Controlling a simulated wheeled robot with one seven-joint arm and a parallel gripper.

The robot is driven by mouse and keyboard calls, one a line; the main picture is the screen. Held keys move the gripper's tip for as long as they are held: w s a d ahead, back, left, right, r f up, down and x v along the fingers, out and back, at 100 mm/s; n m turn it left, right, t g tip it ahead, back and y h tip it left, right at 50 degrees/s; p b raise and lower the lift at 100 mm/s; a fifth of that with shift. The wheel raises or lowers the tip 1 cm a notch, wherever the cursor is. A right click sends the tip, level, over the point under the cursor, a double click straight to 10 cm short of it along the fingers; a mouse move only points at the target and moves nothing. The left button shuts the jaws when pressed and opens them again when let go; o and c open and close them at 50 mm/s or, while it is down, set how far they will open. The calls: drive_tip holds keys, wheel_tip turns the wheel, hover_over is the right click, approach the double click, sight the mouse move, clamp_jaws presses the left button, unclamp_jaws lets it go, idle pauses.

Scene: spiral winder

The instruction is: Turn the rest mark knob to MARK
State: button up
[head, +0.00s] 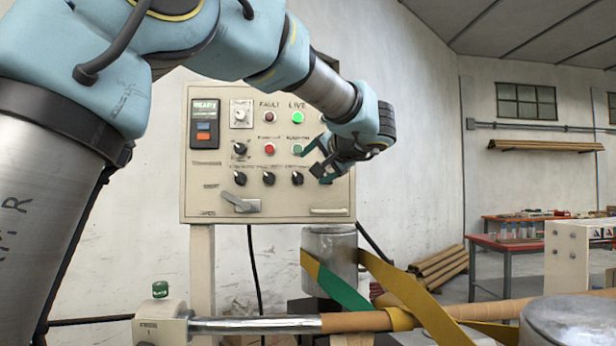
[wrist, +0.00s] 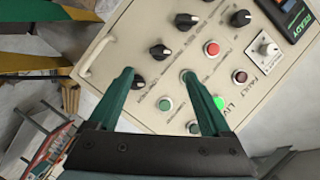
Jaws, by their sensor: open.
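The control panel (head: 220,205) carries several black knobs; the labels are too small to read, so I cannot tell which is the rest mark knob. In the head view a bottom row shows a left knob (head: 240,178), a middle knob (head: 269,178) and a right knob (head: 297,177); another knob (head: 239,148) sits above the left one. My gripper (head: 314,160) is open and empty at the panel's right side. In the wrist view its green fingers (wrist: 157,75) point at the panel; the right knob (wrist: 138,82) shows just beside the left fingertip. The left finger hides panel behind it.
A red button (head: 269,149), a lit green LIVE lamp (head: 297,117) and a READY display (head: 205,112) share the panel. A lever (head: 240,205) juts out below. A metal cylinder (head: 330,245) with green and yellow straps stands below the gripper.

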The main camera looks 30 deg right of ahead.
sight(300, 178)
drive_tip(key=p+x, duration=0.4)
drive_tip(key=x, duration=0.4)
drive_tip(key=shift+w, duration=0.35)
drive_tip(key=shift+w+f+p, duration=0.35)
drive_tip(key=shift+w, duration=0.35)
drive_tip(key=shift+c, duration=0.3)
clamp_jaws()
